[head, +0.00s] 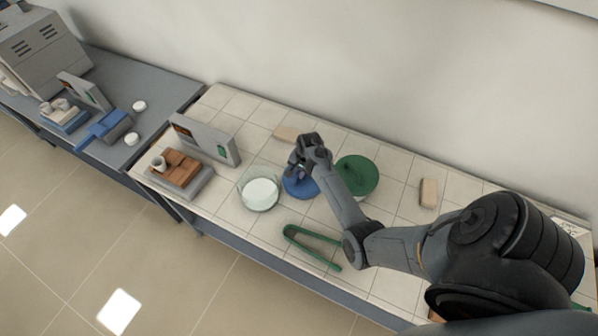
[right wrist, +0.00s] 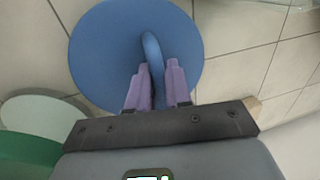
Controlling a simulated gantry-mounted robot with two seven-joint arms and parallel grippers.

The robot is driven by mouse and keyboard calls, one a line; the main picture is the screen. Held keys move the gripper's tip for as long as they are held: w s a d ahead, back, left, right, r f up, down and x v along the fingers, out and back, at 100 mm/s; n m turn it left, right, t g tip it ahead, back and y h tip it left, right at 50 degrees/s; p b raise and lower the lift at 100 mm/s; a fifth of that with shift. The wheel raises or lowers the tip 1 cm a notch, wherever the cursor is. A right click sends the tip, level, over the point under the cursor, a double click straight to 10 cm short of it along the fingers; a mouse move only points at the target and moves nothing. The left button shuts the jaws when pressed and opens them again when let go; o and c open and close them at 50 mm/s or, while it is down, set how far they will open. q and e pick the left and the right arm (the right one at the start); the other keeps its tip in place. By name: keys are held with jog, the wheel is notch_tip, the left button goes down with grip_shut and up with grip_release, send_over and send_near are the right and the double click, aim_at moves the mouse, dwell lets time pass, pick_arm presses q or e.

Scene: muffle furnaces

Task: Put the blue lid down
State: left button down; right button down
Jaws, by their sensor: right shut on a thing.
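The blue lid (head: 298,188) is a round disc with an arched handle. In the head view it is at the middle of the tiled table, partly hidden under my right gripper (head: 303,172). The right wrist view shows the lid (right wrist: 105,55) with its handle between the purple fingers of my right gripper (right wrist: 158,85), which is shut on it. The lid is low over the tiles, between the glass bowl and the green lid; I cannot tell whether it touches the table. My left gripper is not in view.
A glass bowl with white contents (head: 260,190) stands just left of the blue lid. A green lid (head: 357,176) is close on the right. Green tongs (head: 312,247) lie in front. A balance (head: 205,140) with a brown block stands at the left; a tan block (head: 428,193) lies farther right.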

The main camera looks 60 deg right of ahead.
aim_at(304, 178)
jog(key=c, duration=1.1)
grip_release()
jog(key=shift+o, duration=0.2)
jog(key=shift+s+r, duration=0.1)
jog(key=shift+r, duration=0.5)
notch_tip(304, 178, up, 9)
jog(key=s+p, duration=0.1)
jog(key=s, duration=0.1)
jog(key=s+a+r+n, duration=0.2)
jog(key=s+a+n, duration=0.3)
jog(key=a, duration=0.4)
jog(key=s+a+r+n+t, duration=0.1)
jog(key=s+a+r+n, duration=0.2)
jog(key=s+a+n, duration=0.3)
jog(key=s+a+r+n, duration=0.2)
jog(key=s+a+n, duration=0.4)
jog(key=a, duration=0.7)
jog(key=shift+s+a+r+n, duration=0.2)
jog(key=shift+a+r+n, duration=0.15)
jog(key=shift+n, duration=0.55)
